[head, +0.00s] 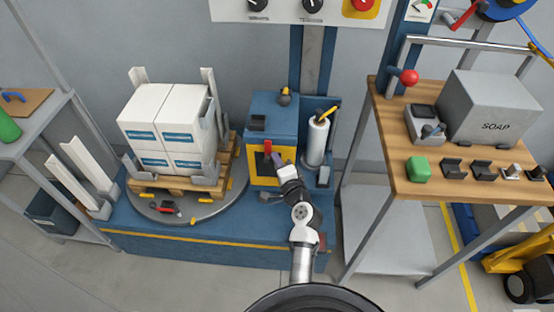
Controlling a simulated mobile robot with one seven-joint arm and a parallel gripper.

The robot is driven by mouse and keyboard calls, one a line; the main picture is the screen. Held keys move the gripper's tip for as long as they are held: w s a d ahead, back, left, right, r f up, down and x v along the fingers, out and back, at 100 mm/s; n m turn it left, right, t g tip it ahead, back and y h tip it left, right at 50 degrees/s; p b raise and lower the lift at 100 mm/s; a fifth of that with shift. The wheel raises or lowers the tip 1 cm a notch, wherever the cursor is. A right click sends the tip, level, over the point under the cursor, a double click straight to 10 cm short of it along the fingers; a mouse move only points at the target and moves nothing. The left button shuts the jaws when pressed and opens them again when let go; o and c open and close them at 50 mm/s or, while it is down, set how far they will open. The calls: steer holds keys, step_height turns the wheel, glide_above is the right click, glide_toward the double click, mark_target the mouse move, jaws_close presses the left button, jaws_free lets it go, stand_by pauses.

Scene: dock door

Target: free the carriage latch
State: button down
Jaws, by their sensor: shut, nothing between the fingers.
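The blue carriage (272,112) stands against the blue mast, right of the wrapped pallet load. Its front has a yellow-edged dark panel (257,168). A small red part (267,147), which looks like the latch, sits at the top of this panel. My gripper (275,160) is at the panel, just below and right of the red part. It is shut and empty. The fingertips are small and partly lost against the dark panel, so I cannot tell whether they touch the red part.
White boxes (165,118) stand on a wooden pallet (170,183) on a round turntable (195,208) at left. A white film roll (317,140) is close right of the carriage. A wooden bench (440,185) with a grey soap box (491,105) stands at right.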

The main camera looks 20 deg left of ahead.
mark_target(267, 162)
steer(key=shift+f+b, duration=0.2)
steer(key=shift+b, duration=0.15)
